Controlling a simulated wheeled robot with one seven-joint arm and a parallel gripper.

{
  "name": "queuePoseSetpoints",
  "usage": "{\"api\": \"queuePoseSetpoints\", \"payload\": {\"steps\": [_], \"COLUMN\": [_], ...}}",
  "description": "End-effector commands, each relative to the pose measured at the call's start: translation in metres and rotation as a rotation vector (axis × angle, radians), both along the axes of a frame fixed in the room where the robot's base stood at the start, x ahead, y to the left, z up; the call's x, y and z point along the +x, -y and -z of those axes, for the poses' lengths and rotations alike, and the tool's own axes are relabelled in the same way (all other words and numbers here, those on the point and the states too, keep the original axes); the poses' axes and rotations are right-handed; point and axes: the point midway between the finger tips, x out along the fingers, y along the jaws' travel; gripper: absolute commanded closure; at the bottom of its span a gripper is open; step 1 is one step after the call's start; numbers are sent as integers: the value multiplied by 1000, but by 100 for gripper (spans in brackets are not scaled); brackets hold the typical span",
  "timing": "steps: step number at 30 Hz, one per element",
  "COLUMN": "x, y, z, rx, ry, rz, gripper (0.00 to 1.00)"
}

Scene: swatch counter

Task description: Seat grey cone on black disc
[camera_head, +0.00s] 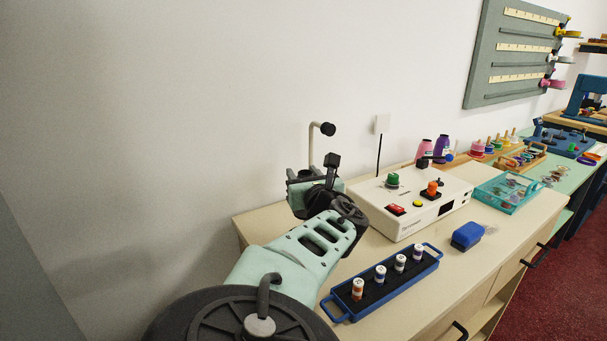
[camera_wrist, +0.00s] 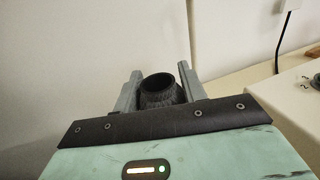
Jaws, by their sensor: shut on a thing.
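In the wrist view, my gripper (camera_wrist: 159,80) is shut on a dark grey, cone-like piece (camera_wrist: 160,97) with a round hollow opening at its top. A finger presses on each side of it; its lower part is hidden behind the gripper body. In the head view, my gripper (camera_head: 303,186) is raised near the wall at the counter's left end, and the cone cannot be made out there. A black disc-like end (camera_head: 327,129) sits on a bent pale tube (camera_head: 312,150) just above and behind my gripper. The disc is out of the wrist view.
A white control box (camera_head: 412,215) with knobs stands right of my arm. A blue tray (camera_head: 345,298) with several small vials lies in front of it. A blue block (camera_head: 466,236) and a teal tray (camera_head: 505,192) are farther right. The wall is close behind.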

Motion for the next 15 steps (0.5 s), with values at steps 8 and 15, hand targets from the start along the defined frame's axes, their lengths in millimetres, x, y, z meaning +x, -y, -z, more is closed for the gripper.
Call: {"api": "queuePoseSetpoints", "payload": {"steps": [8,15], "x": [0,0], "y": [0,0], "z": [15,27], "rx": [0,0], "ry": [1,1], "rz": [0,-1], "gripper": [97,97]}}
